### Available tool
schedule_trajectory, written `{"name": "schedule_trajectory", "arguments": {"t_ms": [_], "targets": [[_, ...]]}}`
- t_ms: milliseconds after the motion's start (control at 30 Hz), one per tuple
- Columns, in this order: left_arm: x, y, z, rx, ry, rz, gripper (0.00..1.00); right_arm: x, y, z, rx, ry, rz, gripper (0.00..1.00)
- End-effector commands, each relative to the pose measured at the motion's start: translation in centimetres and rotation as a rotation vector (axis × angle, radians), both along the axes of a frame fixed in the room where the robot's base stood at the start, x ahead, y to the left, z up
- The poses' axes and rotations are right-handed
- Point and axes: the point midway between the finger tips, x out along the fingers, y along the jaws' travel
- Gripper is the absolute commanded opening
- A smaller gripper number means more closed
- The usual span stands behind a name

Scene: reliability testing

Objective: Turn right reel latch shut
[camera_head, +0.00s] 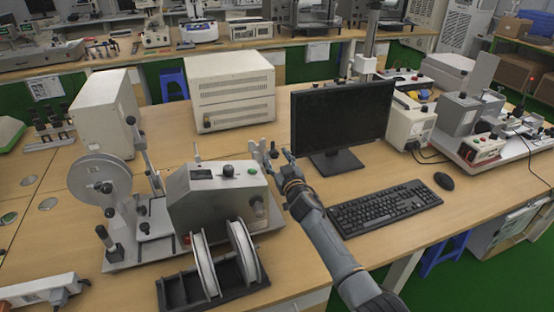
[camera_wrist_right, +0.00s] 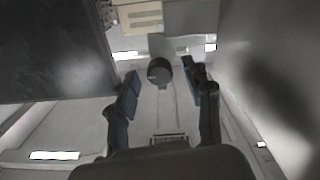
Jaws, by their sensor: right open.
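The reel machine's grey housing (camera_head: 215,200) stands on the table, with a black knob (camera_head: 228,171) and a green button on top. A large grey reel (camera_head: 98,180) is mounted at its left. A small pale upright part (camera_head: 258,152), possibly the latch, shows behind the housing's right end. My right gripper (camera_head: 276,152) is beside that part; I cannot tell whether they touch. In the right wrist view the fingers (camera_wrist_right: 163,88) are apart, and a dark round thing (camera_wrist_right: 159,70) shows between them, its distance unclear. My left gripper is not in view.
Two white reels (camera_head: 205,265) stand in a black rack (camera_head: 185,291) in front of the housing. A monitor (camera_head: 340,115) is close to the right gripper's right, with a keyboard (camera_head: 385,207) in front. A beige cabinet (camera_head: 230,90) stands behind.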

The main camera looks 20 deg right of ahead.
Motion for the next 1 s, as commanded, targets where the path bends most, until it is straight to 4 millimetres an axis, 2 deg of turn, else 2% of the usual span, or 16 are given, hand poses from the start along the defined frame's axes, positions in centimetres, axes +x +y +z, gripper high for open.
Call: {"name": "schedule_trajectory", "arguments": {"t_ms": [33,267,667,1000], "targets": [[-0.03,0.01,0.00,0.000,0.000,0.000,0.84,-0.01,0.00,0.00,0.000,0.000,0.000,0.46],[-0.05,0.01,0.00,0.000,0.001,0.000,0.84,-0.02,-0.01,-0.01,0.000,0.000,0.000,0.00],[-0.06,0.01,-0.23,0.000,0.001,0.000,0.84,-0.03,-0.03,-0.06,-0.060,-0.002,0.000,0.00],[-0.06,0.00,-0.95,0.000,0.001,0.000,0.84,-0.03,-0.03,-0.12,-0.309,-0.011,0.000,0.00]]}}
